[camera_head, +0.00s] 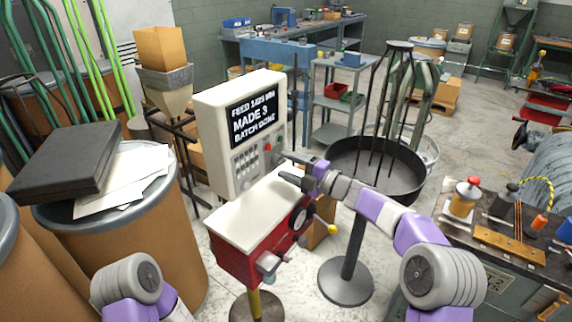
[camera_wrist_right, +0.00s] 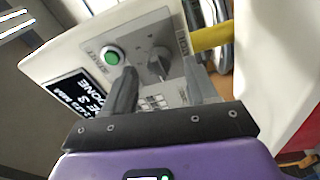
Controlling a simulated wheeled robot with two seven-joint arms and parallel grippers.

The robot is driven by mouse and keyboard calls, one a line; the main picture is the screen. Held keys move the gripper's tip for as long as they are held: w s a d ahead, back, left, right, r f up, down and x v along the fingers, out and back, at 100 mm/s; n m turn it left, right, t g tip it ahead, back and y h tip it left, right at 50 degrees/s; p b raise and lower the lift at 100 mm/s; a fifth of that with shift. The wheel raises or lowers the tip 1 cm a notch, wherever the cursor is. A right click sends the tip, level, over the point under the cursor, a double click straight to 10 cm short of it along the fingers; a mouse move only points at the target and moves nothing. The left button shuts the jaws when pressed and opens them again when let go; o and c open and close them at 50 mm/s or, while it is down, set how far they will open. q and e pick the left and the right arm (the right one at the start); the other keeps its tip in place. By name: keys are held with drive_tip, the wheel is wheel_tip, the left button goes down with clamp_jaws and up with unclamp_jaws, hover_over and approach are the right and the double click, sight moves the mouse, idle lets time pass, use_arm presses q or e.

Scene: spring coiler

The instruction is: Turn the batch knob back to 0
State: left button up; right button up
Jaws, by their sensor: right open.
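The spring coiler's white control box (camera_head: 210,118) stands mid-view, its screen (camera_head: 252,120) reading "MADE 9" and "BATCH DONE". A grey round knob (camera_wrist_right: 159,65) shows on the panel in the wrist view, beside a green button (camera_wrist_right: 113,57). The knob has a pale pointer line; the marks around it are too small to read. My right gripper (camera_head: 284,168) is open in front of the panel's lower right side. In the wrist view its two fingers (camera_wrist_right: 160,75) lie either side of the knob; contact cannot be told. My left gripper is outside the head view.
The coiler's red body with a white top (camera_head: 258,208) lies below my right gripper. A dark round pan (camera_head: 350,185) on a stand is close behind my right arm. A drum (camera_head: 150,235) with a black case stands left. A workbench (camera_head: 510,225) is at right.

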drive_tip(key=p+v, duration=0.1)
drive_tip(key=v, duration=0.5)
drive_tip(key=shift+d, duration=0.2)
drive_tip(key=shift+s, duration=0.1)
